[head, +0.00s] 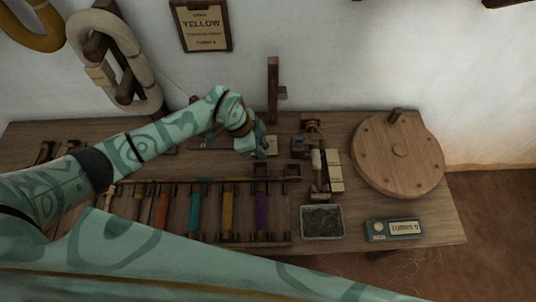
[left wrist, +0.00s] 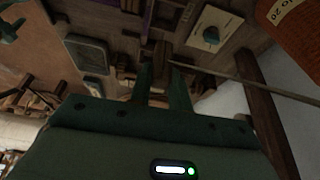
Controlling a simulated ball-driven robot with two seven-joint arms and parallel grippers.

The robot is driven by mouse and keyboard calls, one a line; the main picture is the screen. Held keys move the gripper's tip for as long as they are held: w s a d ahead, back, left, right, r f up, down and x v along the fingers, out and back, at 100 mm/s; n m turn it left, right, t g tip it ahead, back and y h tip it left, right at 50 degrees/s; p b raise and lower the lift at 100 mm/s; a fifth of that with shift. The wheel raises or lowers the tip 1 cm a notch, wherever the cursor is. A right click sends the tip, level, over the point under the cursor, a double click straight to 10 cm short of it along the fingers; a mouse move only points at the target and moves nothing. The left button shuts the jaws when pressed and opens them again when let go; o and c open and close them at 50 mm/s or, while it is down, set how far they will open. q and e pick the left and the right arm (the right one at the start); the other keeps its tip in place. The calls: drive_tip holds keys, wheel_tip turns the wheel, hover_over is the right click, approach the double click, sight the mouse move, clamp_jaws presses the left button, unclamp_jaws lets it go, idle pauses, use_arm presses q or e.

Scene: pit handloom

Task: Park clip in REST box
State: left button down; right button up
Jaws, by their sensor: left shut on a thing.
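My left gripper (head: 263,152) is over the back middle of the bench, fingers pointing down. In the left wrist view its two fingers (left wrist: 162,78) are closed on a small dark brown piece (left wrist: 160,54), which looks like the clip. In the head view the fingers and hand hide this piece. Small dark open boxes (head: 292,170) stand just in front of the gripper, at the back of the spool rack. I cannot read a REST label on any of them. My right gripper is not in view.
A rack with coloured spools (head: 228,210) fills the front left. A grey tray (head: 322,221), a blue device (head: 393,229) and a round wooden wheel (head: 398,152) stand to the right. A wooden post (head: 272,90) rises behind the gripper.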

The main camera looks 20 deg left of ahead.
use_arm(q)
drive_tip(key=shift+s+a, duration=0.1)
drive_tip(key=shift+f, duration=0.15)
drive_tip(key=shift+f+b, duration=0.25)
drive_tip(key=shift+b, duration=0.15)
drive_tip(key=shift+f+b, duration=0.3)
wheel_tip(320, 180, down, 4)
drive_tip(key=b, duration=0.3)
drive_tip(key=shift+r+b, duration=0.1)
drive_tip(key=shift+b, duration=0.25)
drive_tip(key=shift+f, duration=0.4)
drive_tip(key=shift+f+b, duration=0.35)
drive_tip(key=shift+f, duration=0.95)
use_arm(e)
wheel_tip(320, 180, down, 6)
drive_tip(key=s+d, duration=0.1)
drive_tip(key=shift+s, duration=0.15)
